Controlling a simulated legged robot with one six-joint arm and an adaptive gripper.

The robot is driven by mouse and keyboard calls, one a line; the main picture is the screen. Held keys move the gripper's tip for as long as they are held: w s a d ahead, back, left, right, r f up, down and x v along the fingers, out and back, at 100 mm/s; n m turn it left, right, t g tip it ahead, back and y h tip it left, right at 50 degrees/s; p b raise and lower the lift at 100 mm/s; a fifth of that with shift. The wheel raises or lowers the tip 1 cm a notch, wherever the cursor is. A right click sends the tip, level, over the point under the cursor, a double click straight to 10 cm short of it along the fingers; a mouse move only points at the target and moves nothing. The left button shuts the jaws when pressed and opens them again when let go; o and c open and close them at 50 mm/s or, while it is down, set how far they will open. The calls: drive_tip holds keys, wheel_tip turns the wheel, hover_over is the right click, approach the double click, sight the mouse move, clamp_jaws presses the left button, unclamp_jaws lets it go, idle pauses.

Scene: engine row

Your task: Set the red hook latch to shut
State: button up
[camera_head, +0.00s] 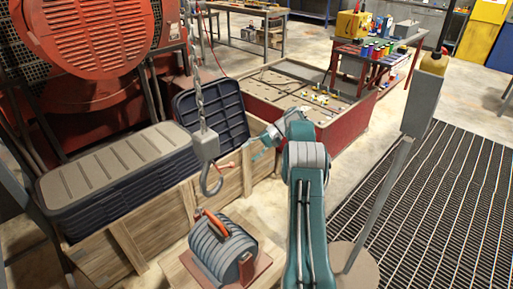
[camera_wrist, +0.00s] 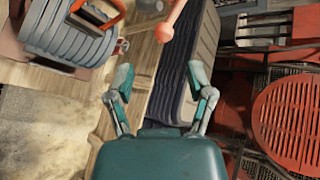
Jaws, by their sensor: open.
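The red hook latch (camera_head: 226,166) sticks out to the right of the grey crane hook (camera_head: 211,182), which hangs on a chain. It stands away from the hook body and looks open. My gripper (camera_head: 256,148) is just right of the latch, pointing toward it. In the wrist view a light red rod with a rounded end, apparently the latch (camera_wrist: 170,20), lies above and between my two spread fingers (camera_wrist: 160,68). The fingers are open and empty, apart from the rod. The hook body is not clearly visible in the wrist view.
A grey ribbed motor (camera_head: 217,250) with an orange handle stands below the hook. A wooden crate (camera_head: 160,225) with a dark ribbed case (camera_head: 120,180) is behind. A red-sided bench (camera_head: 345,125) is at the back, and a grey post (camera_head: 422,100) stands to the right.

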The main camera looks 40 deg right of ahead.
drive_tip(key=shift+v, duration=1.5)
drive_tip(key=shift+s+r, duration=0.1)
